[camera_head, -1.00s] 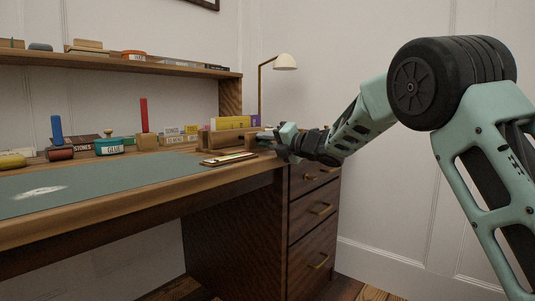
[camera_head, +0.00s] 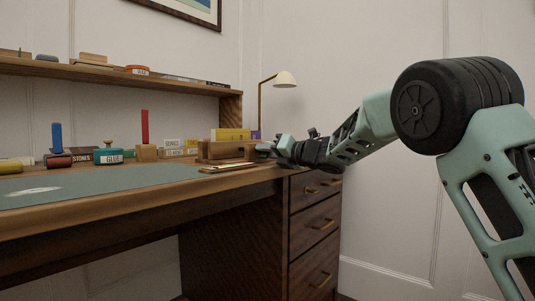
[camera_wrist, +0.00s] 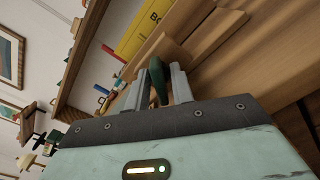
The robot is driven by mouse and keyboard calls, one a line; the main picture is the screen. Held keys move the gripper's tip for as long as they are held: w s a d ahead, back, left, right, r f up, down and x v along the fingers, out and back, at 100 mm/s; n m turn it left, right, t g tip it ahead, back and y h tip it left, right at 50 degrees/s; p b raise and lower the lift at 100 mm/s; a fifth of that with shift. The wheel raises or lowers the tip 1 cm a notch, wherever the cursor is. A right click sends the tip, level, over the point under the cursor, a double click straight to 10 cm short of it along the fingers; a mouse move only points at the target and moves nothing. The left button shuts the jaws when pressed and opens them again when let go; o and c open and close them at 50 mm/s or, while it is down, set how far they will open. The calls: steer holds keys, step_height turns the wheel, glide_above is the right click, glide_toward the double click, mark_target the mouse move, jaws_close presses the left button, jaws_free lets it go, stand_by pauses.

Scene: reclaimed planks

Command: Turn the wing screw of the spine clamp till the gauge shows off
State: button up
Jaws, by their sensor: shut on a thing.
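The spine clamp (camera_head: 215,151) is a low brown wooden press at the right end of the desk. A yellow book (camera_head: 231,134) stands in or just behind it. My gripper (camera_head: 264,149) reaches in from the right to the clamp's right end. In the wrist view my gripper (camera_wrist: 160,78) has its two grey fingers on either side of a dark green piece (camera_wrist: 159,84), which looks like the wing screw, and is shut on it. The clamp's wood (camera_wrist: 175,52) shows just beyond the fingertips. I cannot make out the gauge or its reading.
A flat light-topped item (camera_head: 228,167) lies before the clamp. A brass lamp (camera_head: 285,79) stands behind. A glue tub (camera_head: 108,154), red-handled tool (camera_head: 145,128) and blue-handled tool (camera_head: 57,137) stand left. The green mat (camera_head: 110,184) is mostly clear.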

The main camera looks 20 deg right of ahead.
steer(key=shift+f, duration=0.2)
steer(key=o, duration=0.7)
steer(key=shift+r, duration=0.1)
steer(key=p+v, duration=0.4)
steer(key=v, duration=1.3)
steer(key=shift+s+d, duration=0.1)
steer(key=shift+s, duration=0.05)
